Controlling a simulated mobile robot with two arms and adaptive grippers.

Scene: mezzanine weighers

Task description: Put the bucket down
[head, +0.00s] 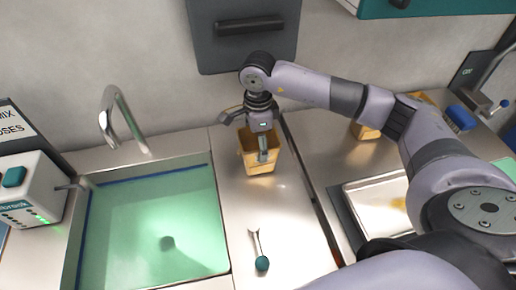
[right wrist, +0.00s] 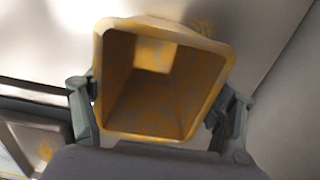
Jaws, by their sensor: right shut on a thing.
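A small yellow bucket (head: 258,157) is at the back of the steel counter, just right of the sink. My right gripper (head: 262,148) reaches down to it from above and is shut on it. In the right wrist view the bucket (right wrist: 162,82) shows its open mouth, empty inside, between the two fingers (right wrist: 160,125). I cannot tell whether its base touches the counter (head: 287,207). My left gripper is not in view.
A sink (head: 150,225) with greenish water and a tap (head: 118,120) lies to the left. A teal-ended spoon-like tool (head: 261,262) lies on the counter in front. Another yellow container (head: 364,131) and a tray (head: 375,205) stand to the right. Counter between bucket and tool is clear.

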